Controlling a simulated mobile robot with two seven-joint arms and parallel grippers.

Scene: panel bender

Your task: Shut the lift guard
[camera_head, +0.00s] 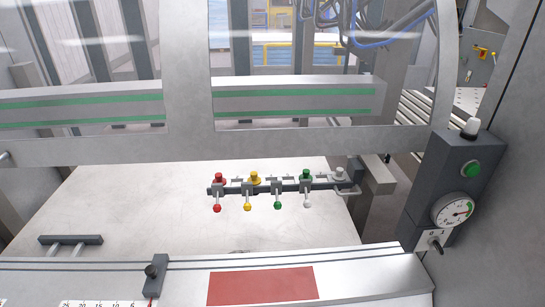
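The lift guard (190,72) is a grey frame with clear windows across the upper part of the head view. Its lower rail (230,146) appears above the white work surface (110,200), with an open gap beneath it. A small part that may be a handle (4,157) shows at the left edge. The guard's top is cut off by the picture. Neither of my grippers is in view.
A row of coloured levers (262,190) stands on the work surface. A front rail with a red plate (262,286) and a black stop (154,275) runs below. A dark control box (452,180) with green button and gauge is at right.

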